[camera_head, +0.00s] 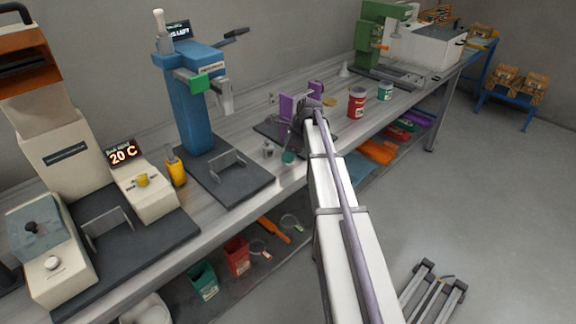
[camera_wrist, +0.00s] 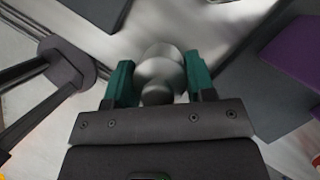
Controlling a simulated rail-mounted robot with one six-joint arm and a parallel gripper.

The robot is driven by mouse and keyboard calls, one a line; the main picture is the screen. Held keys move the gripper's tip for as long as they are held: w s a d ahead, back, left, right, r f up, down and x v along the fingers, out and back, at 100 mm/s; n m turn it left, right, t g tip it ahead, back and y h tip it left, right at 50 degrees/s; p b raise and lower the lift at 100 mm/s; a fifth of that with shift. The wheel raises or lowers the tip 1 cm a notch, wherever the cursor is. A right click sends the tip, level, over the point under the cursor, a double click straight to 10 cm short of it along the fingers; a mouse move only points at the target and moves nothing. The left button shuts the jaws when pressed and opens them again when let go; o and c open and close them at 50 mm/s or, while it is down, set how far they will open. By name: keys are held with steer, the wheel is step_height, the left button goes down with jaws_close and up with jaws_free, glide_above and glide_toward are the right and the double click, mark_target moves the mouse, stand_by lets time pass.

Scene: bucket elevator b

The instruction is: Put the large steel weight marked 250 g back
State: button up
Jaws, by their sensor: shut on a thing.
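My gripper (camera_wrist: 160,82) has teal fingers closed on both sides of a round steel weight (camera_wrist: 161,62) with a knob, seen in the wrist view. Its knob points toward my gripper, and no marking on it is legible. In the head view my gripper (camera_head: 289,157) is low over the bench, in front of the purple device, and its teal fingertip shows. A small steel piece (camera_head: 268,149) shows just left of it; I cannot tell whether it is the held weight or another. Whether the held weight touches the surface below is unclear.
The purple device (camera_head: 293,107) on a dark plate stands close behind my gripper. A blue press (camera_head: 195,105) on a dark base stands to the left. A red jar (camera_head: 356,103) and a teal jar (camera_head: 385,91) stand to the right. Bins (camera_head: 203,281) lie on the lower shelf.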

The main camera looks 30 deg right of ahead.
step_height(320, 180, down, 3)
steer(key=shift+w+f+b, duration=0.1)
steer(key=shift+f+b, duration=0.05)
steer(key=shift+b, duration=0.7)
steer(key=shift+r, duration=0.3)
steer(key=shift+f, duration=0.15)
steer(key=o, duration=1.2)
steer(key=shift+c, duration=0.2)
